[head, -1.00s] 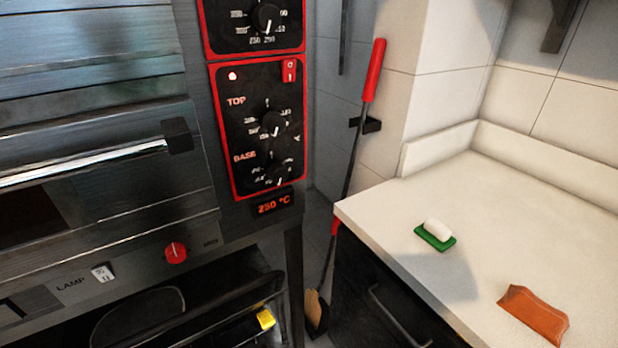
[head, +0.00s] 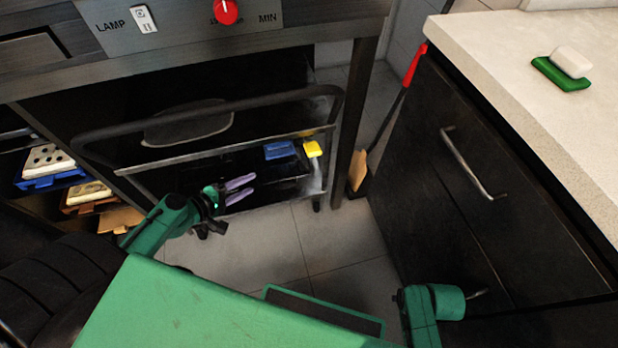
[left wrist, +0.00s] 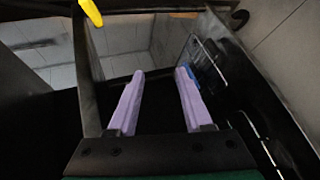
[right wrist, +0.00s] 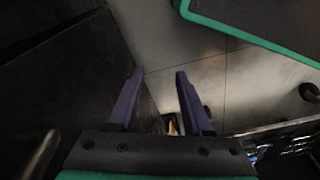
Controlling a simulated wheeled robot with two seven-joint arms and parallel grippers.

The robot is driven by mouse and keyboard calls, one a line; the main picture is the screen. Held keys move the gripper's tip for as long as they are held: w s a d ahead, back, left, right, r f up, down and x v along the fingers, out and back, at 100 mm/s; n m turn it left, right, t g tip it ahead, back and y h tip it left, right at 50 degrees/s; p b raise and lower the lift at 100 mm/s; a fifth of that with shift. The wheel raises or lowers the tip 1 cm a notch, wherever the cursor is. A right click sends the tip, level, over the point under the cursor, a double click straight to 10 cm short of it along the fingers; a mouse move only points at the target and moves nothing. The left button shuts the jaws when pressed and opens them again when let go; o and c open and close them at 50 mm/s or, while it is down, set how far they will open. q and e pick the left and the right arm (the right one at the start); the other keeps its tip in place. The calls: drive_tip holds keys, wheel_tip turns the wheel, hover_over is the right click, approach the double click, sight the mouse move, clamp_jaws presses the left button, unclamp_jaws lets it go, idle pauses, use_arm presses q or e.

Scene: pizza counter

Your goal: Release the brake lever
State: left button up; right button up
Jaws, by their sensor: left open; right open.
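A yellow tab (head: 312,149) and a blue tab (head: 279,150) sit at the right end of a dark wheeled cart (head: 205,105) under the oven. The frames do not make clear which one is the brake lever. My left gripper (head: 253,185) is open and empty, its lilac fingers pointing right, to the lower left of both tabs. In the left wrist view, a yellow piece (left wrist: 91,12) is at the top left, and a blue piece (left wrist: 187,70) is partly hidden behind the right finger. My right gripper (right wrist: 160,72) is open and empty over the floor.
A black cabinet (head: 480,200) with a bar handle stands at right under a pale counter (head: 490,50). A red-handled tool (head: 410,70) leans between oven and cabinet. Boxes on a shelf (head: 50,165) are at left. Tiled floor (head: 330,235) is free between cart and cabinet.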

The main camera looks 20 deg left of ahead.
use_arm(q)
drive_tip(key=w+d+r+t+h+b, duration=0.15)
drive_tip(key=d+r+h, duration=0.25)
drive_tip(key=d+r, duration=0.4)
approach(314, 150)
drive_tip(key=x, duration=0.3)
drive_tip(key=shift+n, duration=0.4)
drive_tip(key=x, duration=0.5)
drive_tip(key=f+x, duration=0.1)
drive_tip(key=x, duration=0.1)
drive_tip(key=shift+w+p, duration=0.15)
drive_tip(key=shift+p, duration=0.2)
use_arm(e)
drive_tip(key=shift+w+r, duration=0.1)
drive_tip(key=shift+r, duration=0.2)
use_arm(q)
drive_tip(key=shift+c, duration=0.3)
clamp_jaws()
use_arm(e)
drive_tip(key=shift+r, duration=0.1)
